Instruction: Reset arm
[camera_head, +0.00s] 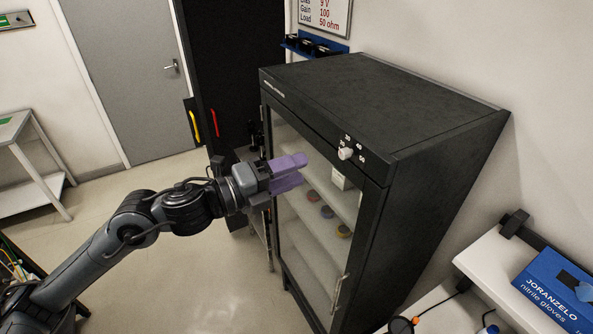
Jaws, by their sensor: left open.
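My left arm comes in from the lower left and reaches to the middle of the view. My left gripper (301,172) has purple fingers, spread apart with nothing seen between them. It is in front of the glass door of a black cabinet (436,122), overlapping the door's upper left part in the picture. I cannot tell whether the fingers touch the glass. The cabinet door (317,230) looks shut, with a long handle (338,293) at its lower right. My right gripper is not in view.
Shelves behind the glass hold a white box (340,179) and several small coloured discs. A white dial (346,153) sits on the cabinet's front top. A blue nitrile glove box (556,288) stands at the right. A white cart (35,167) is at the left. Open floor lies below my arm.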

